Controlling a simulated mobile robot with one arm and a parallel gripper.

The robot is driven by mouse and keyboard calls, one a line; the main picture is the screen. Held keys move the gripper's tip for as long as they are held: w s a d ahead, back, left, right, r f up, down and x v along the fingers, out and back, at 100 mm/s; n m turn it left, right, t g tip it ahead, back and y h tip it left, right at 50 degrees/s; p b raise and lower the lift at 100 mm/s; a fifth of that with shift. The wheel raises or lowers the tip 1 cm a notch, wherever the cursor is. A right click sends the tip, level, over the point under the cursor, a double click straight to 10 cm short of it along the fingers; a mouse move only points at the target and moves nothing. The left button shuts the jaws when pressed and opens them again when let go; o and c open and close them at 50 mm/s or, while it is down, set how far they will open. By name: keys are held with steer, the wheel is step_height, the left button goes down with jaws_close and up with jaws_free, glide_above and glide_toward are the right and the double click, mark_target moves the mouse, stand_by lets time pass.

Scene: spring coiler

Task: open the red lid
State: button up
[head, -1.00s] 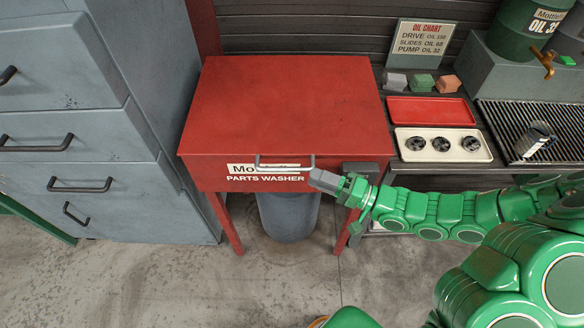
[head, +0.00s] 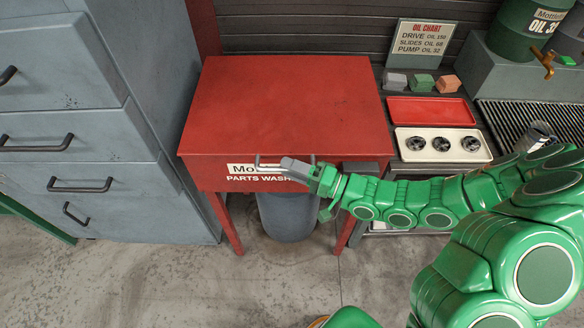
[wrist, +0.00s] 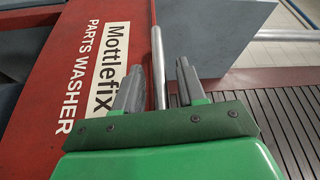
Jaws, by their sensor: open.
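The red lid (head: 285,105) lies flat and closed on top of the red parts washer in the head view. A metal bar handle (head: 268,166) runs along its front, partly covered by my gripper (head: 289,164). In the wrist view the handle (wrist: 157,60) is a silvery rod standing between the two grey fingers of my gripper (wrist: 160,65). The fingers are open, one on each side of the rod. I cannot tell whether either finger touches it.
A grey box (wrist: 215,35) is close beyond the fingers in the wrist view. Grey drawers (head: 60,130) stand left of the washer. To the right are a red tray (head: 432,110) and a white tray (head: 443,156) with round parts.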

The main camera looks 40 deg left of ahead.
jaws_close()
stand_by(0.3)
steer(key=shift+r, duration=0.7)
steer(key=w+a+r+m+h, duration=0.1)
steer(key=w+a+r+m, duration=0.15)
steer(key=r, duration=0.95)
steer(key=w+a+r+m+h, duration=0.1)
steer(key=w+a+r+m, duration=0.15)
steer(key=r, duration=0.85)
steer(key=w+a+r+m+h, duration=0.1)
steer(key=w+a+r+m, duration=0.1)
steer(key=w+a+r, duration=0.4)
steer(key=w+a+r+m+h, duration=0.1)
steer(key=w+a+r+m, duration=0.2)
steer(key=w+a+r, duration=0.3)
steer(key=shift+w+a+r+h, duration=0.3)
steer(key=shift+r+h, duration=0.1)
steer(key=shift+r, duration=2)
